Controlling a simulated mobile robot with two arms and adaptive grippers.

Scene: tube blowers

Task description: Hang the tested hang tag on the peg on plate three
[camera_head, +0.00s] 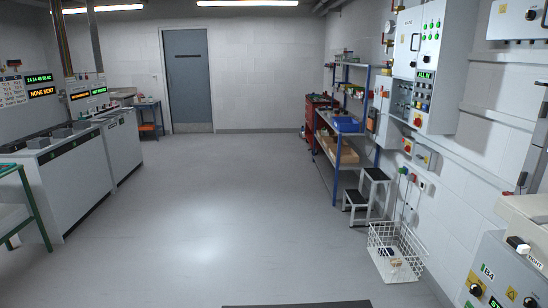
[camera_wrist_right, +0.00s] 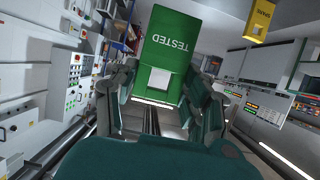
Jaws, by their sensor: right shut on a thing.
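The green hang tag (camera_wrist_right: 172,40), marked TESTED, shows in the right wrist view, with a pale square patch near its lower end. My right gripper (camera_wrist_right: 168,95) is shut on the tag, which stands out beyond the fingers. The head view shows neither gripper nor the tag. I cannot pick out plate three or its peg in either view.
In the head view, a white wire basket (camera_head: 396,262) and a step stool (camera_head: 357,205) stand by the right wall. Grey machines (camera_head: 68,180) line the left. The middle floor is clear.

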